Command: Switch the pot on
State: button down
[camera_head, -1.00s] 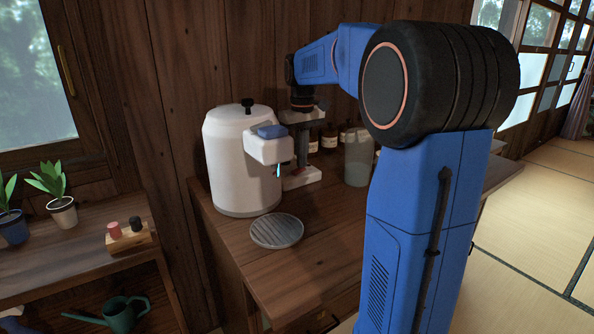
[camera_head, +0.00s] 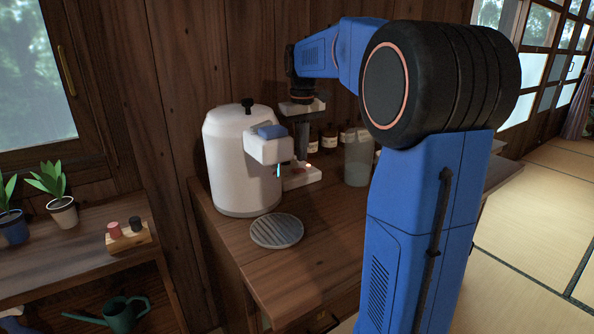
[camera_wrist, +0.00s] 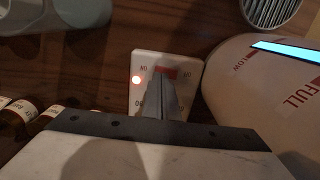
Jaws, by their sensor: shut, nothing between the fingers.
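The white pot (camera_head: 235,165) with a black knob and a blue spout lever stands on the wooden counter. Its side shows in the wrist view (camera_wrist: 235,85) with LOW and FULL marks and a cyan gauge strip. Beside it is a white switch plate (camera_head: 303,178) with a red rocker. Contact cannot be told.
A round grey drip tray (camera_head: 277,231) lies in front of the pot. A shelf (camera_head: 75,255) with potted plants is at left.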

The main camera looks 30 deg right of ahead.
aim_at(302, 169)
jog(key=shift+r, duration=2.15)
